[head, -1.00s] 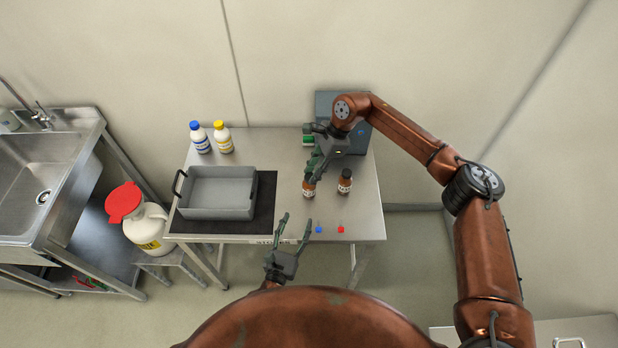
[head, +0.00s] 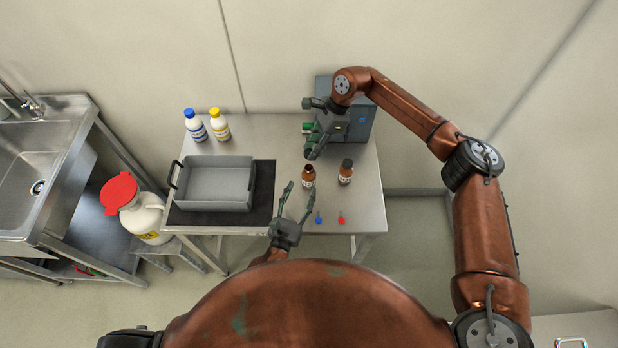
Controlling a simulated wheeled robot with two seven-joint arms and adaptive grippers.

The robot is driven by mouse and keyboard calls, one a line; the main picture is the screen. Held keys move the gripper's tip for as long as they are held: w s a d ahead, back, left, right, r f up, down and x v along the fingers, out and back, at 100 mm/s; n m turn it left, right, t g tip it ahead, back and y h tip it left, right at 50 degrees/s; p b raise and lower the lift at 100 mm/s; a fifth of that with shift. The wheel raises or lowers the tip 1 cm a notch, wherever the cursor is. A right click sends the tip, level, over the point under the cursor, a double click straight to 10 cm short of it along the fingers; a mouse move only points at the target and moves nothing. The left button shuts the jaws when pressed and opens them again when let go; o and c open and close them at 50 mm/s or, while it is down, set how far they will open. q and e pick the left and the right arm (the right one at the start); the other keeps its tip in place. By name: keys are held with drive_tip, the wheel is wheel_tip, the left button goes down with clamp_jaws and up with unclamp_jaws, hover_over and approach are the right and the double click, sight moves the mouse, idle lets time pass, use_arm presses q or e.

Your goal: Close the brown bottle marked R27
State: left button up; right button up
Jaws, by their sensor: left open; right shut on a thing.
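Two brown bottles with pale labels stand upright on the steel table. The left brown bottle (head: 308,178) shows a bare brown neck, with no dark cap on it. The right brown bottle (head: 346,172) has a dark top. The lettering is too small to read, so I cannot tell which is R27. My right gripper (head: 312,153) is just behind and above the left bottle, apart from it, shut on a small dark thing that looks like a cap, mostly hidden by the fingers.
A grey tray (head: 216,208) lies on a black mat (head: 264,180) at left. Blue-capped (head: 195,126) and yellow-capped (head: 219,126) bottles stand behind it. A grey box (head: 358,122) is at the back right. Small blue (head: 319,218) and red (head: 341,218) pieces are at the front edge.

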sight(308, 174)
use_arm(q)
drive_tip(key=x, duration=0.9)
drive_tip(key=shift+c, duration=0.6)
clamp_jaws()
drive_tip(key=shift+f, duration=0.1)
